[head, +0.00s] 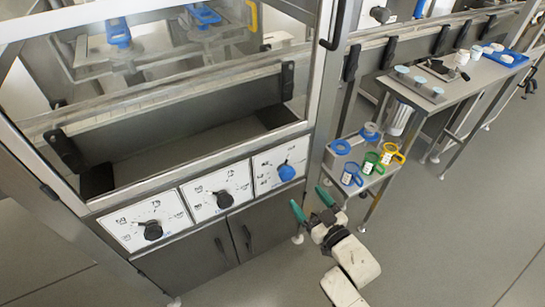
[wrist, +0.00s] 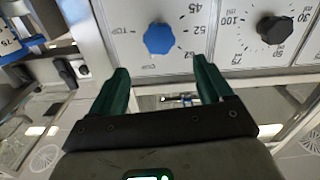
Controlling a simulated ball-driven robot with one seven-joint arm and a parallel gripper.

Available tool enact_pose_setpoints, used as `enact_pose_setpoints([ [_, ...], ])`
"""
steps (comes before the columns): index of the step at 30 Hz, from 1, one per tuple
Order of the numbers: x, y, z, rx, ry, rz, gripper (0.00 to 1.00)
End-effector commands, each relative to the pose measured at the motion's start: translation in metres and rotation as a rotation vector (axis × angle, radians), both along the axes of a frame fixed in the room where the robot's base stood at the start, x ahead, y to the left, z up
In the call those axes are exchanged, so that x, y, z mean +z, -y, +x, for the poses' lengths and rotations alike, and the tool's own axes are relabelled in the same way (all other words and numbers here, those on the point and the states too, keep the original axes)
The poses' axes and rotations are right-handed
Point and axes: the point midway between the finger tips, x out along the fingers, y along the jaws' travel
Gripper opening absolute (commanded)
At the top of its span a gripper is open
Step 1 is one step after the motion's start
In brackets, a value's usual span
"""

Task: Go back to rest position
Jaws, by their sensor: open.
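My gripper (head: 310,203) is at the lower middle of the head view, in front of the right end of the machine's dial panels. Its two green fingers are apart, with nothing between them. In the wrist view my gripper (wrist: 162,88) is also open and empty. The blue knob (head: 287,172) on the right dial panel is just above and left of the fingers in the head view. In the wrist view the blue knob (wrist: 159,38) shows beyond the gap between the fingers, apart from them.
The machine's black knobs (head: 152,230) (head: 224,199) are to the left. A small shelf (head: 373,181) with blue, green and yellow ringed items stands right of the machine. A side table (head: 450,95) carries cups and a blue tray (head: 506,58). The floor (head: 455,235) at lower right is clear.

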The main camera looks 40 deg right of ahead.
Motion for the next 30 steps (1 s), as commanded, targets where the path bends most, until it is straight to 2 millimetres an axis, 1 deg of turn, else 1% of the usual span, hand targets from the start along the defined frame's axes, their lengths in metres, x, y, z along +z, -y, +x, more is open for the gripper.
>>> enact_pose_setpoints([
  [7,0.000,0.000,0.000,0.000,-0.001,0.000,0.79],
  [11,0.000,-0.001,0.003,-0.006,-0.057,0.017,0.79],
  [15,-0.004,-0.007,0.005,-0.018,-0.211,0.063,0.79],
  [19,-0.011,-0.019,-0.001,-0.022,-0.397,0.117,0.79],
  [23,-0.014,-0.034,-0.014,-0.016,-0.584,0.164,0.79],
  [26,-0.014,-0.048,-0.031,-0.004,-0.734,0.197,0.79],
  [30,-0.008,-0.070,-0.060,0.026,-0.942,0.236,0.79],
])
